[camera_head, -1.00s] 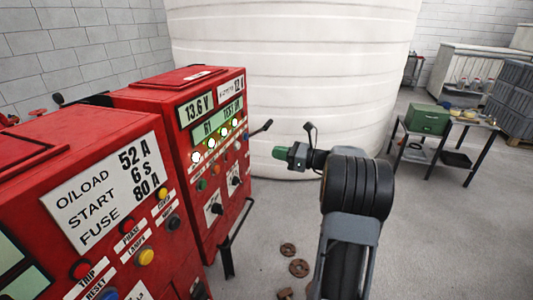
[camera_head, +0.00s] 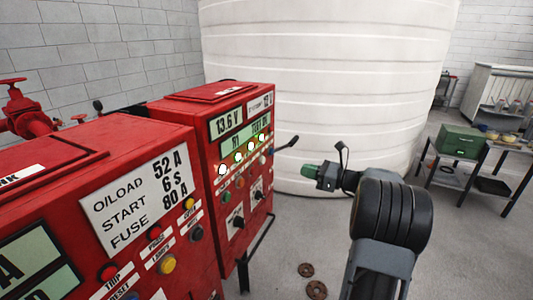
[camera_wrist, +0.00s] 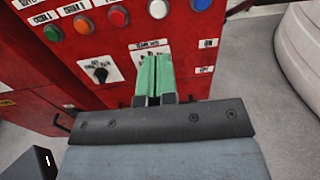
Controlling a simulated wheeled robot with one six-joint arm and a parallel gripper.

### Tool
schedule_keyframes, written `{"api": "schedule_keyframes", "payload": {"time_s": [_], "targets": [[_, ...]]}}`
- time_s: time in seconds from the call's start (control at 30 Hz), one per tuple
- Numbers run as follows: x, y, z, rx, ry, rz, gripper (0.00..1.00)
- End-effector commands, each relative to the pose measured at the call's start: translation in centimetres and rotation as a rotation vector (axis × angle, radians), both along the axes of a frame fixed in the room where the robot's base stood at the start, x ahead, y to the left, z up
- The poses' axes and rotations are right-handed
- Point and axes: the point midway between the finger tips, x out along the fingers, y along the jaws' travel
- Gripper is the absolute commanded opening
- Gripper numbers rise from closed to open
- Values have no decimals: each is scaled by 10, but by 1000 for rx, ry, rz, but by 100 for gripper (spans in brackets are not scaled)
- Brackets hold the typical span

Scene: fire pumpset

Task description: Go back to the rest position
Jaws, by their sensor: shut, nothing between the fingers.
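My gripper (camera_head: 311,171) has green fingertips and points left toward the rear red control cabinet (camera_head: 238,205), with a gap between them in the head view. In the wrist view my gripper (camera_wrist: 154,62) is shut and empty. Its green fingers hide part of a switch label on the red cabinet face (camera_wrist: 118,63). A black rotary switch (camera_wrist: 100,74) sits to the left of the fingers. A row of coloured buttons, with a white one (camera_wrist: 158,9) above the fingers, runs along the top.
A nearer red cabinet (camera_head: 60,225) fills the lower left. A large white tank (camera_head: 325,90) stands behind. A green box (camera_head: 460,141) rests on a table at right. Rusty rings (camera_head: 316,290) lie on the floor. The floor right of the cabinets looks mostly clear.

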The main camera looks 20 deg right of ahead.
Motion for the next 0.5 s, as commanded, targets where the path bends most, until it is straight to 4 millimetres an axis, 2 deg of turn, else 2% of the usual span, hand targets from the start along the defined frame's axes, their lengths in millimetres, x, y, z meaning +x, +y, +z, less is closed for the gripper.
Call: {"api": "schedule_keyframes", "payload": {"time_s": [0.17, 0.27, 0.37, 0.4, 0.5], "targets": [[0, 0, 0, 0, 0, 0, 0], [1, -2, -9, -111, -38, -11, 0], [-16, 7, -61, -353, 16, 55, 0], [-29, 16, -77, -475, 33, 110, 0], [-66, 55, -106, -819, 22, 344, 0]]}}
